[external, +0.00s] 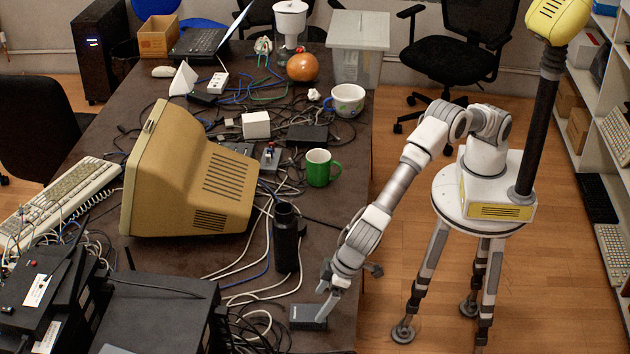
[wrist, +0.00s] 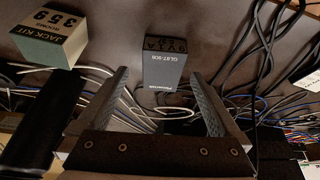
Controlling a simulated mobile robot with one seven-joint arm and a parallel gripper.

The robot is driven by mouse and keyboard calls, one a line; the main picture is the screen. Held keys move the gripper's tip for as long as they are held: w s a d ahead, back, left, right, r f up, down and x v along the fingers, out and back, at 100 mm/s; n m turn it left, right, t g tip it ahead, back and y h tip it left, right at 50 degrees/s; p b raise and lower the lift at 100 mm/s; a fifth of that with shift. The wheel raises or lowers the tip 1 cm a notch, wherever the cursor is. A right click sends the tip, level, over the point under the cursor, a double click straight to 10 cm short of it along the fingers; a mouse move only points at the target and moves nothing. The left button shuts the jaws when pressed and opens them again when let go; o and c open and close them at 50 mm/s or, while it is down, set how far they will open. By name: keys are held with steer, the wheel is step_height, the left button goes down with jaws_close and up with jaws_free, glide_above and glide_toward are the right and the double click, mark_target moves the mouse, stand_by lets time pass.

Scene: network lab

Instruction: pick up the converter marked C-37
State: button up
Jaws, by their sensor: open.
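A small dark grey box (external: 308,316) lies near the right edge of the table, just below my gripper (external: 325,296) in the external view. In the wrist view a dark grey box (wrist: 166,70) with pale lettering shows ahead, between the tips of my open gripper (wrist: 159,80). The jaws are apart with nothing held. I cannot tell how far the tips are from the box.
A cream and dark green block marked 359 (wrist: 50,38) lies left of the box in the wrist view. Loose cables (wrist: 255,60) lie around. A black bottle (external: 286,238), green mug (external: 321,168) and beige monitor (external: 190,180) stand farther back on the table (external: 335,215).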

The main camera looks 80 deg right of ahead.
mark_target(312, 313)
steer(key=x, duration=0.5)
steer(key=shift+w+a+r, duration=0.1)
steer(key=shift+w+a, duration=0.1)
steer(key=shift+a, duration=0.05)
steer(key=shift+r, duration=0.1)
steer(key=c, duration=1.6)
